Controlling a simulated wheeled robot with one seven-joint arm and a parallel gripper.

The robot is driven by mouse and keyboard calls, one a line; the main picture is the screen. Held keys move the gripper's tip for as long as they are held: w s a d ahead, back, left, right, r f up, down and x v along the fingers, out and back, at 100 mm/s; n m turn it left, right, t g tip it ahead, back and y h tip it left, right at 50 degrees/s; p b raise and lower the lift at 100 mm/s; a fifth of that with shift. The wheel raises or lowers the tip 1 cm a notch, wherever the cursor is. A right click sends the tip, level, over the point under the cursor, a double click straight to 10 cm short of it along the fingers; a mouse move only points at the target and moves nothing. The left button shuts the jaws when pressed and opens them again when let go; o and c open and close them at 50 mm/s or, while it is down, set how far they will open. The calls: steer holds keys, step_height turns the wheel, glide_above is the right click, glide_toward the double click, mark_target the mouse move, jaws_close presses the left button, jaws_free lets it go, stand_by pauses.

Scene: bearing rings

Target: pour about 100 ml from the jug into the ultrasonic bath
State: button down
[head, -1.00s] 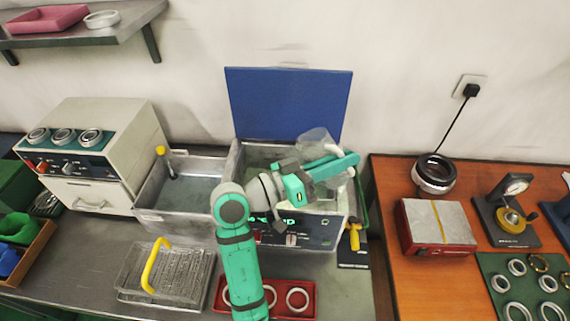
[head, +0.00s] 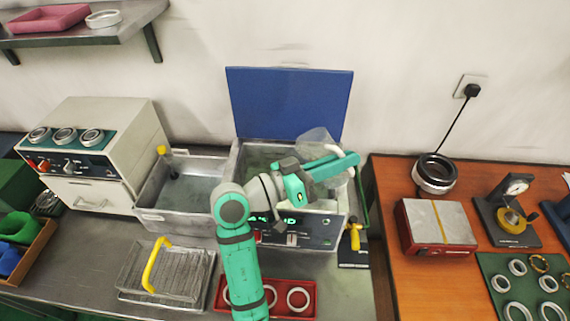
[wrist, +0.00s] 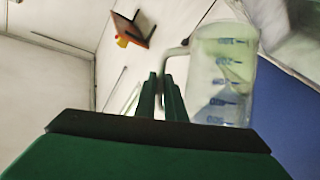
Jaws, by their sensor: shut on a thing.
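The jug (head: 314,146) is clear plastic and is held tilted over the ultrasonic bath (head: 340,224). In the wrist view the jug (wrist: 222,75) shows blue graduation marks and some clear liquid inside. My gripper (head: 352,160) is shut on the jug's pale handle, which also shows in the wrist view between the fingers (wrist: 166,88). The bath is a metal tank with its blue lid (head: 290,104) standing open behind it. My arm hides part of the tank opening and front panel. I cannot tell whether liquid is leaving the jug.
A metal sink-like tank (head: 150,212) with a yellow-topped tool stands left of the bath. A wire basket with a yellow handle (head: 153,264) and a red tray of rings (head: 310,284) lie in front. A yellow-handled tool (head: 355,236) hangs at the bath's right side.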

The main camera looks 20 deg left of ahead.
steer(key=shift+d+m+y, duration=0.3)
steer(key=shift+d+m, duration=0.1)
steer(key=shift+d, duration=0.05)
steer(key=w+d+f+m+g+y+p, duration=0.1)
steer(key=d+f+m+g+y+p, duration=0.1)
steer(key=d+f+m+y, duration=0.1)
steer(key=shift+w+d+f+g+y, duration=0.25)
steer(key=shift+d+f+g+y, duration=0.05)
steer(key=shift+d+f+y, duration=0.3)
steer(key=shift+a, duration=0.1)
